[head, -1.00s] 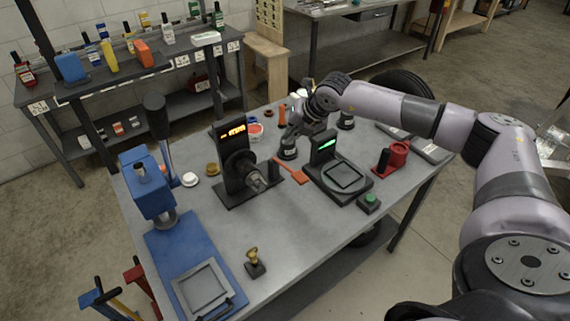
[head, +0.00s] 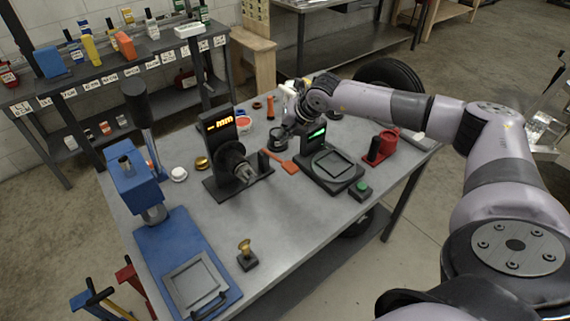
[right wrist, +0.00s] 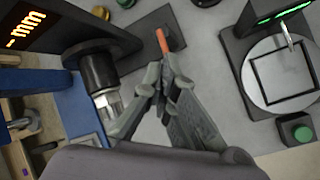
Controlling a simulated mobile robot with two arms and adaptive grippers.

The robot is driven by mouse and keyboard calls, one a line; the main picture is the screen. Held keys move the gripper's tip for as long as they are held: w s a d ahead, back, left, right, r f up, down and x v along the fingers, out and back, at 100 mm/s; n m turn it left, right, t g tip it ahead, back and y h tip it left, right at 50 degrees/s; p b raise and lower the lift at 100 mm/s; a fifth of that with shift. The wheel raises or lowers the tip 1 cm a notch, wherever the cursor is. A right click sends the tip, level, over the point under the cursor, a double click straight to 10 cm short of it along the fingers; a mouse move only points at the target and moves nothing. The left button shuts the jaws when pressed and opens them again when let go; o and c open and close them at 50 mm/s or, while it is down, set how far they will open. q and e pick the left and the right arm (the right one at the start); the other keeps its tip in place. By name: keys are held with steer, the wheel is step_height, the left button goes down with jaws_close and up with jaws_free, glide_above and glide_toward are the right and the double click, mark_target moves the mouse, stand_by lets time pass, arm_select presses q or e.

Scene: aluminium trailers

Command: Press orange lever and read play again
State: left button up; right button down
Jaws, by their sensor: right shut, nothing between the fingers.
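The orange lever (head: 282,166) lies low beside the black measuring stand (head: 228,160), whose orange display (head: 220,122) shows dashes and "mm". The same display (right wrist: 32,24) is cut by the frame edge in the right wrist view. The lever's orange tip (right wrist: 162,40) shows there beside a black block. My right gripper (right wrist: 165,72) is shut and empty, its fingertips close to the orange tip; I cannot tell if they touch. My left gripper is not in view.
A scale (head: 333,165) with a green display and a green button (head: 361,187) stands to the right. A red device (head: 382,147) is beyond it. A blue press (head: 135,175) stands at left, with a small brass-knobbed stand (head: 246,256) in front.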

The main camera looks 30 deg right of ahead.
steer(key=b, duration=0.3)
glide_above(278, 159)
steer(key=s+d, duration=0.1)
steer(key=s, duration=0.1)
step_height(278, 159, down, 4)
steer(key=shift+d+f, duration=0.2)
steer(key=shift+f, duration=0.15)
stand_by(0.7)
steer(key=shift+s+f+b, duration=0.1)
steer(key=shift+f+b, duration=0.25)
steer(key=shift+b, duration=0.2)
steer(key=shift+s+f+b, duration=0.2)
steer(key=shift+f+b, duration=0.7)
steer(key=shift+s+f+b, duration=0.2)
steer(key=shift+f+b, duration=0.7)
stand_by(1.4)
stand_by(0.5)
steer(key=shift+w+r+p, duration=0.25)
steer(key=shift+r+p, duration=0.15)
steer(key=shift+r, duration=0.7)
steer(key=shift+w+r+p, duration=0.2)
steer(key=shift+r+p, duration=0.2)
steer(key=shift+r, duration=0.7)
